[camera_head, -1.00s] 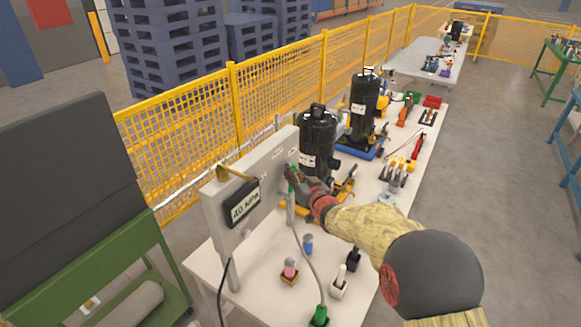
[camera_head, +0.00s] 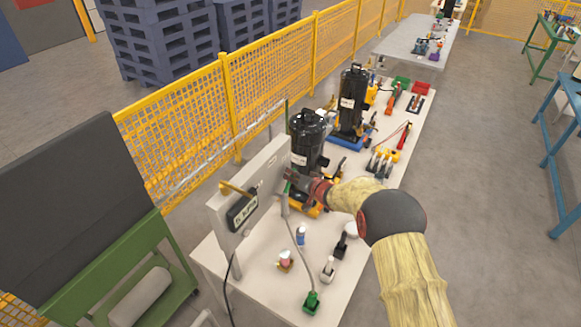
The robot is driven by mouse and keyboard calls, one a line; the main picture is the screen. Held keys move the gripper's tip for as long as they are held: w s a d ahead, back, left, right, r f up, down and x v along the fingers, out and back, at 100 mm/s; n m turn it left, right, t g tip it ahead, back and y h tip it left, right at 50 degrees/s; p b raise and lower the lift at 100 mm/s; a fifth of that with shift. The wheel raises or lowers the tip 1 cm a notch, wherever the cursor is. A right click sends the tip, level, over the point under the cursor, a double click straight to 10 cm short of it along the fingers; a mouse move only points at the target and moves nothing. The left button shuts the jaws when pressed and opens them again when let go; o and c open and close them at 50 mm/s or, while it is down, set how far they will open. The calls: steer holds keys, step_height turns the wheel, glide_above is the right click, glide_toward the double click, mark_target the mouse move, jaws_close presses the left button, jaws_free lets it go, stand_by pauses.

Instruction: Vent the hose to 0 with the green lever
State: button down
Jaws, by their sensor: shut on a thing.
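A grey upright panel (camera_head: 252,192) stands on the white table. A dark display (camera_head: 241,213) on its face is seen at a slant, and its reading is too small to make out. My gripper (camera_head: 290,180) is shut at the panel's right part, on the green lever (camera_head: 287,187), of which only a sliver shows; the fingers hide the rest, so its angle is unclear. A grey hose (camera_head: 304,254) hangs from below the lever and runs down to a green block (camera_head: 312,301) at the table's front end.
Black cylindrical compressors (camera_head: 308,138) stand just behind my gripper. Small bottles (camera_head: 301,236) and holders crowd the near table (camera_head: 255,272). A yellow mesh fence (camera_head: 185,125) runs along the left, and a green cart (camera_head: 125,262) stands at the front left.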

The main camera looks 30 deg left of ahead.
steer(key=shift+w+f+m+g+p, duration=0.3)
steer(key=shift+w+p, duration=0.05)
steer(key=shift+p, duration=0.9)
steer(key=shift+f, duration=0.1)
steer(key=c, duration=1.9)
jaws_free()
steer(key=shift+o, duration=0.3)
steer(key=shift+d, duration=0.15)
steer(key=v, duration=1.1)
steer(key=shift+s+d+r, duration=0.2)
steer(key=shift+d+r, duration=0.05)
steer(key=shift+r, duration=0.05)
